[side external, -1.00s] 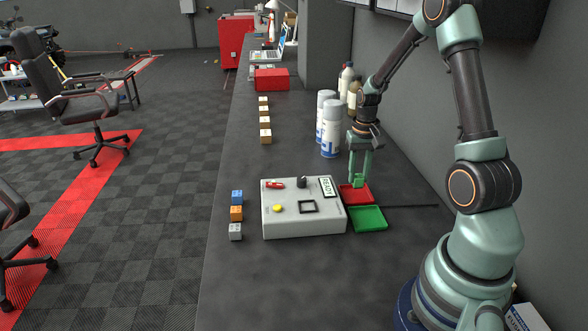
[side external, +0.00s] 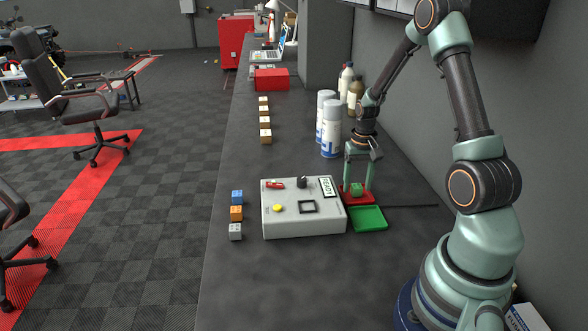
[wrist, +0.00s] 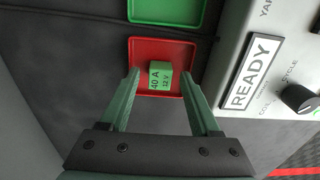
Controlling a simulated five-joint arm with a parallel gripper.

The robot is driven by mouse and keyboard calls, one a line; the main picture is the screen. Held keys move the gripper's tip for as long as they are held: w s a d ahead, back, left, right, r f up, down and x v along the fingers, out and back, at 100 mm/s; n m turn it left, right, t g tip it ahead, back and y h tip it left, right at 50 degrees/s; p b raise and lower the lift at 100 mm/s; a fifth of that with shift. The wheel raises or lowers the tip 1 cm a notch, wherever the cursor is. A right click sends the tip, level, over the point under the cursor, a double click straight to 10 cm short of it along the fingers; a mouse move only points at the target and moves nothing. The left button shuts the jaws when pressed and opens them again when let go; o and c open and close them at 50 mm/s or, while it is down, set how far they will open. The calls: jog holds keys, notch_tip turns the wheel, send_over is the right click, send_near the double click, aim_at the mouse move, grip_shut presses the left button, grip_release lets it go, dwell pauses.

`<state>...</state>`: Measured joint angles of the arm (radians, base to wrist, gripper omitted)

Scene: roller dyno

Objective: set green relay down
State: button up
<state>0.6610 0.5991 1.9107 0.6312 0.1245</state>
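The green relay (wrist: 161,76), marked 40 A 12 V, sits in the red tray (wrist: 143,52). In the side external view the relay (side external: 357,188) shows inside the red tray (side external: 345,200). My gripper (side external: 358,184) is down at the red tray with its fingers spread on either side of the relay. In the wrist view my gripper (wrist: 162,80) is open, with a gap between each finger and the relay. The green tray (side external: 369,219) is next to the red tray and is empty; it also shows in the wrist view (wrist: 166,10).
A grey control box (side external: 300,222) with a READY display, a knob and a yellow button stands left of the trays. Blue, orange and grey blocks (side external: 236,213) line up beyond it. White spray cans (side external: 331,135) stand behind my gripper. The front bench is clear.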

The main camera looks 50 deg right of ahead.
aim_at(357, 186)
notch_tip(357, 186, up, 12)
jog(key=s+a+r+n+t, duration=0.1)
jog(key=a+r+n, duration=0.3)
jog(key=a, duration=0.8)
jog(key=s+a+r+n+t, duration=0.2)
jog(key=a+r+n+t, duration=0.2)
jog(key=a+r, duration=0.3)
jog(key=a+n, duration=0.1)
jog(key=a, duration=0.4)
jog(key=shift+s+a+t, duration=0.15)
jog(key=shift+a+t, duration=0.15)
jog(key=shift+a, duration=0.1)
